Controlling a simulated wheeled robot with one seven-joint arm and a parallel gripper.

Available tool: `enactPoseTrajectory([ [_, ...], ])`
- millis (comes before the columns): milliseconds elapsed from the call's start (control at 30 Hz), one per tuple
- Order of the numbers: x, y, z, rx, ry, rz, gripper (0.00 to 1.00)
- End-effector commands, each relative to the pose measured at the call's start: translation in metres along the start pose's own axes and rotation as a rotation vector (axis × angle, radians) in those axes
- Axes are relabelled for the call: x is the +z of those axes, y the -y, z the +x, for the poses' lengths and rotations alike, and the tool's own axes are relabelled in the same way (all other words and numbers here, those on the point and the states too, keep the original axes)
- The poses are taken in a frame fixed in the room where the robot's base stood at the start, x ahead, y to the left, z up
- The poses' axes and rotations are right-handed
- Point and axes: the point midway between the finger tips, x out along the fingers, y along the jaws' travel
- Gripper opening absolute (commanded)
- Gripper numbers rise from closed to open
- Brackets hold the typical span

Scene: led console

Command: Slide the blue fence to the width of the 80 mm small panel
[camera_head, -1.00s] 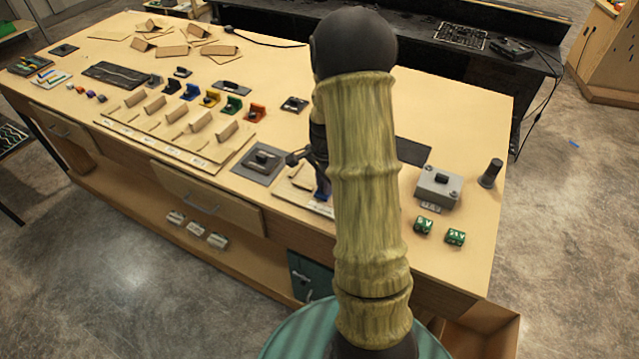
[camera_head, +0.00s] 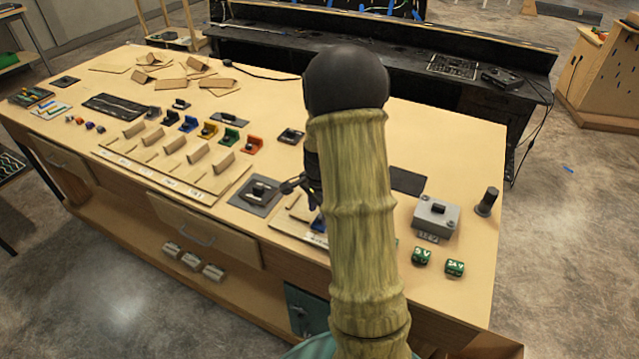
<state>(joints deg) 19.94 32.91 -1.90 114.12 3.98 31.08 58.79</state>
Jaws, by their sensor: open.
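A blue piece (camera_head: 316,196), which looks like the fence, stands on a pale wooden board (camera_head: 288,222) near the table's front edge. My arm covers most of it and the board's right part. My gripper (camera_head: 297,186) is open at the blue piece; only a dark part shows left of my arm, and I cannot tell whether it touches the fence. Several pale panels stand on a long labelled board (camera_head: 180,178) to the left. The labels are too small to read, so I cannot tell which is the 80 mm small panel.
A grey plate with a black knob (camera_head: 258,194) lies just left of the fence board. A grey box (camera_head: 436,215), two green blocks (camera_head: 422,256) and a black post (camera_head: 487,201) stand to the right. A row of coloured blocks (camera_head: 209,130) stands behind the panels.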

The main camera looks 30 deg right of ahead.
Motion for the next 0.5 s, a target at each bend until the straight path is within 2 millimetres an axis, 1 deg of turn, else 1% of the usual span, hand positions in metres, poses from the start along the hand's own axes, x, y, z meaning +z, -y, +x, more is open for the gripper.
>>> enactPoseTrajectory([
  [167, 0.0, 0.001, -0.03, -0.006, -0.003, 0.0, 0.42],
  [500, 0.001, 0.001, -0.098, -0.006, -0.002, -0.001, 0.42],
])
